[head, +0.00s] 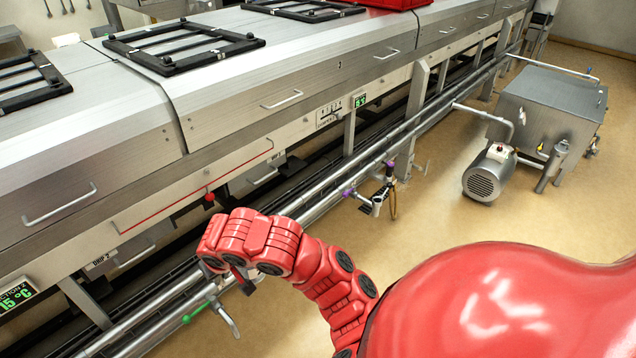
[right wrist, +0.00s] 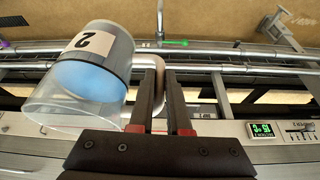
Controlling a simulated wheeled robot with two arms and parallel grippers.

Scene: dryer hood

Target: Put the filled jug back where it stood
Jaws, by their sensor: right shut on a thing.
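The jug (right wrist: 92,72) is clear plastic with a white label marked 2 and pale blue liquid inside. It shows at the left of the right wrist view, which is turned nearly upside down, so its open mouth points down in the picture. My right gripper (right wrist: 163,105) is shut on the jug's pale handle (right wrist: 158,88), with its dark fingers on either side. In the head view my red right arm reaches toward the machine's front, and its dark gripper (head: 243,279) is mostly hidden behind the wrist. The jug is hidden there. My left gripper is not in view.
A long steel machine (head: 290,75) with black frames (head: 185,45) on top runs along the left. Pipes (head: 330,195) run low along its front, with a green-handled valve (head: 197,312) near my gripper. A steel tank (head: 550,105) with a motor stands on the open floor right.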

